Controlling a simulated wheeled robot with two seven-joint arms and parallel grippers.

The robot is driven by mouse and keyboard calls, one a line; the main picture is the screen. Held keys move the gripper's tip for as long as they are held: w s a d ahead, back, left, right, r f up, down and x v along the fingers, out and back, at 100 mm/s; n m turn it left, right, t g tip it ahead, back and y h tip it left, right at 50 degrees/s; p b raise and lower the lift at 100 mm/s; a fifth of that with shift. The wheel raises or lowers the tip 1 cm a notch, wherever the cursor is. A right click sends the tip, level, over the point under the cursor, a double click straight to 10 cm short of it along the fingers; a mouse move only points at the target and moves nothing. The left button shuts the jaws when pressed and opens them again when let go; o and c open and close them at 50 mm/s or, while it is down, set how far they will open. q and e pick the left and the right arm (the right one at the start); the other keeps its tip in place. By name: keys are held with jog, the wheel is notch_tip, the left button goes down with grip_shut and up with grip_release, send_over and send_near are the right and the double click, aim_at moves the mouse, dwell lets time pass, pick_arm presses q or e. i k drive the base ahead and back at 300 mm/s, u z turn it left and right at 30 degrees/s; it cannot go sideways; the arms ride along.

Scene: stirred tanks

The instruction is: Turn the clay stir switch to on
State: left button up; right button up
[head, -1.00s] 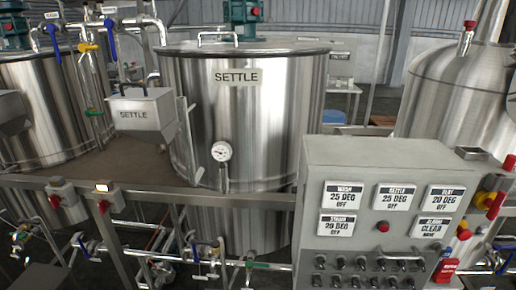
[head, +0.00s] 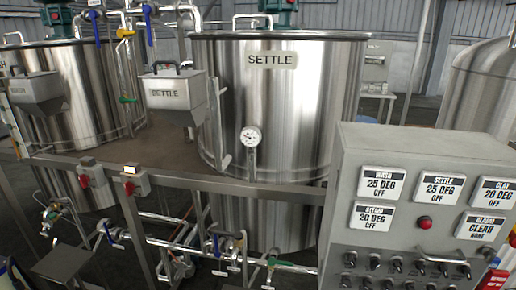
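The grey control panel (head: 360,160) stands at the right of the head view, its right side cut off by the picture edge. Its clay display (head: 490,192) reads 20 DEG OFF. Several small dark switches sit in rows along the lower panel, among them one switch (head: 420,265) below the red button. Their labels are too small to read, so I cannot tell which is the clay stir switch or how it is set. Neither of my grippers shows in the head view.
The steel SETTLE tank (head: 285,110) stands behind a metal rail (head: 240,187), with a SETTLE hopper (head: 175,92) beside it. Pipes and valves (head: 225,250) run low in front, left of the panel. Another tank (head: 90,85) stands at the left.

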aim_at(398, 263)
jog(key=z, duration=1.25)
